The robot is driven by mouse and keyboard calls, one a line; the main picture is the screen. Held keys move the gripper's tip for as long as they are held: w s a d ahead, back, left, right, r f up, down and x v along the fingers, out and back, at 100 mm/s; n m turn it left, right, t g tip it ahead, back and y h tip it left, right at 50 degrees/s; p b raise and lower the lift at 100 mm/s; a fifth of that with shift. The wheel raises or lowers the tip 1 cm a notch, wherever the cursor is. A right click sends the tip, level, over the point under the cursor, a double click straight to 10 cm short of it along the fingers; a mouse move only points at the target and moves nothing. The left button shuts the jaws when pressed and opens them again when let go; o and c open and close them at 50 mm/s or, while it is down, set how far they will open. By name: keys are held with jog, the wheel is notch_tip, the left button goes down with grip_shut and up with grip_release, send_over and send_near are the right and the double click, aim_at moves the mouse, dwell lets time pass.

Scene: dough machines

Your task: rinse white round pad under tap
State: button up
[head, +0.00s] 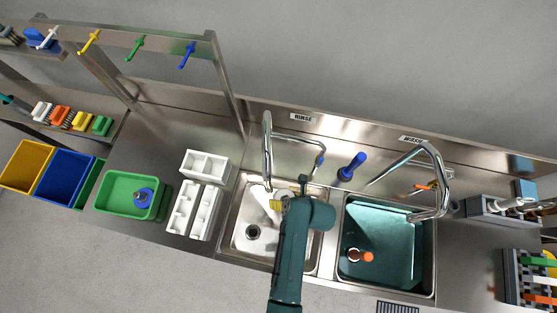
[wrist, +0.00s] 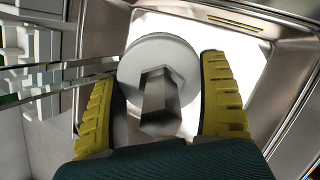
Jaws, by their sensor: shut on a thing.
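The white round pad (wrist: 152,52) shows in the wrist view as a pale disc with a grey hexagonal handle (wrist: 160,97). My gripper (wrist: 158,72) has its ribbed yellow fingers on either side of the handle and is shut on it. In the head view my gripper (head: 277,203) is over the left sink (head: 240,246), the one by the RINSE label (head: 302,117). The rinse tap (head: 267,150) arches down beside the gripper. My arm hides most of the pad there. I cannot tell whether water touches the pad.
The right sink (head: 388,235), by the WASH label, has its own tap (head: 440,180) and holds an orange-topped item (head: 361,256). White divided trays (head: 204,165) and a green tub (head: 118,184) stand left. A blue item (head: 351,167) stands behind the sinks.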

jog(key=s+d+p, duration=0.2)
jog(key=s+d, duration=0.2)
jog(key=shift+d+p, duration=0.4)
jog(key=shift+s, duration=0.1)
dwell(1.1)
jog(key=s+d+r+p, duration=0.3)
jog(key=r+p, duration=0.1)
jog(key=p, duration=0.2)
jog(key=shift+s+d, duration=0.15)
jog(key=shift+d, duration=0.2)
